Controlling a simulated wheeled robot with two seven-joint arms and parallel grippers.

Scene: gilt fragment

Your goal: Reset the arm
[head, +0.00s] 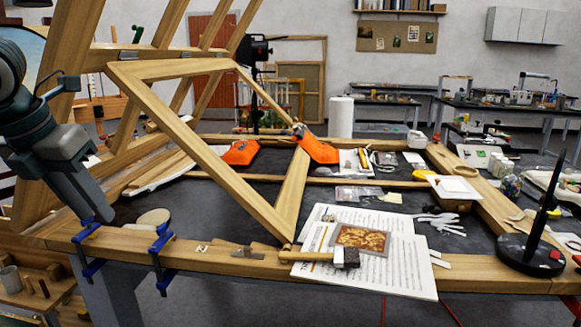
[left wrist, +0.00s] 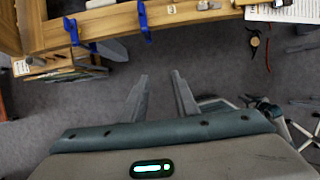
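My left arm comes in from the left edge of the head view and angles down, with its left gripper (head: 103,214) near the workbench's left front corner. In the left wrist view, the two fingers of the left gripper (left wrist: 160,88) stand apart with only grey floor showing between them. It is open and empty. My right arm and right gripper are in neither view. A gilt fragment (head: 363,239) lies on printed sheets (head: 400,268) at the bench's front edge.
Open floor (left wrist: 60,110) lies in front.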

